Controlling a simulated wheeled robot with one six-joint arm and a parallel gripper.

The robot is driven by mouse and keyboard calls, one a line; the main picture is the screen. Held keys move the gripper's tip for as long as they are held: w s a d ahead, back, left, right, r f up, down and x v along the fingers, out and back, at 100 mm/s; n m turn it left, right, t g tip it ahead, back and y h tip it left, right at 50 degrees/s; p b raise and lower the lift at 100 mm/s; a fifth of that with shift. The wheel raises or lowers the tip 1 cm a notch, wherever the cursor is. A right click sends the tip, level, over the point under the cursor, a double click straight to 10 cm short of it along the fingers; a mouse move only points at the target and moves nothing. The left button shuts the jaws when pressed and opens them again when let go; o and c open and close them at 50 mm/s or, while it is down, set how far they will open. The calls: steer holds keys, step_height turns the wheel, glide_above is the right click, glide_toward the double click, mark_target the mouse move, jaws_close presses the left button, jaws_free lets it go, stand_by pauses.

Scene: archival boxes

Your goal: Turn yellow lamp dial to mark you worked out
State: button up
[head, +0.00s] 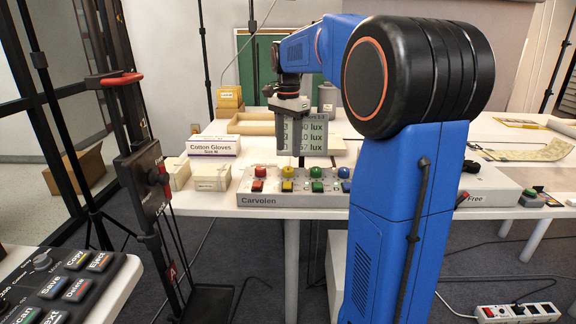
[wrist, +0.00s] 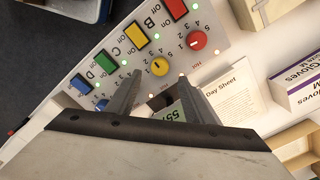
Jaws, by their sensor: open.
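The yellow lamp dial (wrist: 159,66) is a round knob on the grey Carvolen panel (head: 242,200), in the row between the red dial (wrist: 196,40) and the green one. The same yellow dial shows in the head view (head: 287,173). My gripper (wrist: 160,77) is open and empty, pointing down at the panel. In the wrist view the yellow dial appears between and just beyond its fingertips; I cannot tell the height gap. The dial's exact setting is too small to read.
Coloured square buttons, including a yellow one (wrist: 136,35), line the panel close to the dials. A Day Sheet (wrist: 237,98) lies beside the panel. A Cotton Gloves box (head: 213,146) and small pale boxes (head: 211,178) stand left of it.

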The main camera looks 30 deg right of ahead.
mark_target(288, 168)
step_height(288, 168, down, 7)
steer(key=shift+f, duration=0.15)
stand_by(0.4)
steer(key=c, duration=1)
